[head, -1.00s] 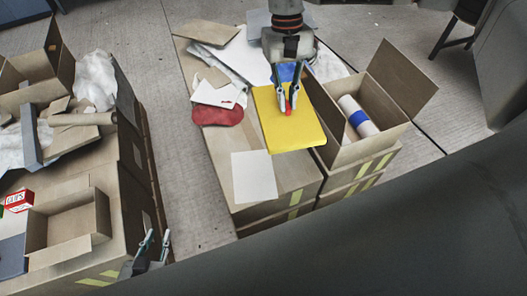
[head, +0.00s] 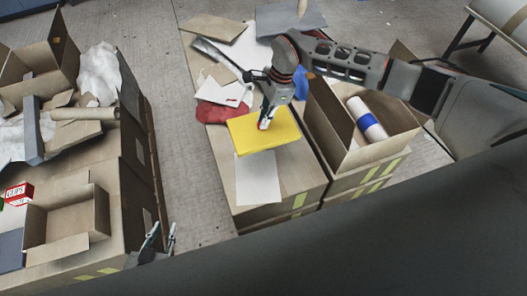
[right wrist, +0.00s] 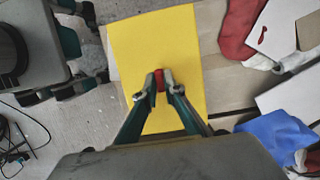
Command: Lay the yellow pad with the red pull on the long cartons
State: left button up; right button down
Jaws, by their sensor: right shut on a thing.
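The yellow pad (head: 280,133) is held flat over the long cartons (head: 300,180) in the head view. Whether it touches their top I cannot tell. My right gripper (head: 264,124) is shut on the pad's red pull. In the right wrist view the gripper (right wrist: 158,82) pinches the red pull (right wrist: 158,76), with the yellow pad (right wrist: 150,40) spread beneath it. My left gripper (head: 160,242) is empty and low at the left, its fingers apart, near the left carton stack and away from the pad.
A white sheet (head: 258,180) lies on the cartons, partly under the pad in the picture. A red bag (head: 217,113) and papers lie behind. An open box (head: 340,140) with a white roll (head: 366,120) stands to the right. Boxes (head: 65,220) crowd the left stack.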

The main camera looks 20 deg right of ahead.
notch_tip(320, 180, down, 16)
jog(key=shift+f+b, duration=0.2)
jog(key=shift+b, duration=0.65)
jog(key=shift+f, duration=0.35)
jog(key=shift+f, duration=0.2)
jog(key=c, duration=2.2)
grip_release()
jog(key=shift+o, duration=0.3)
